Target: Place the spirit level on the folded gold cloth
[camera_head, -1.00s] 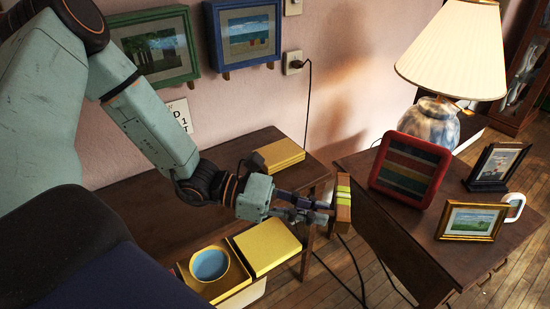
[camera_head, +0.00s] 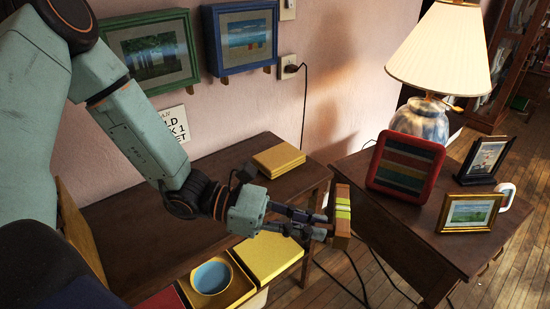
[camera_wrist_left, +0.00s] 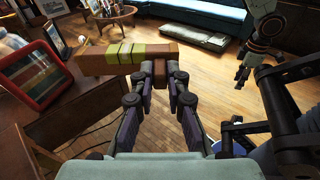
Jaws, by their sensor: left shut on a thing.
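The spirit level is a brown bar with a yellow-green middle (camera_head: 342,214). My left gripper (camera_head: 322,226) is shut on it and holds it in the air beside the right-hand table. In the left wrist view the level (camera_wrist_left: 120,58) sticks out leftward from the fingertips (camera_wrist_left: 172,78), held near one end. A flat gold stack with layered edges (camera_head: 278,159), which looks like the folded gold cloth, lies on the wooden bench, left of and beyond the gripper. My right gripper (camera_wrist_left: 242,76) shows small in the left wrist view; its finger opening is unclear.
A yellow tray with a blue bowl (camera_head: 211,276) and a flat yellow square (camera_head: 268,259) are below the left forearm. The right-hand table (camera_head: 400,230) bears a red frame (camera_head: 405,168), smaller frames and a lamp (camera_head: 440,60). A cord hangs between the tables.

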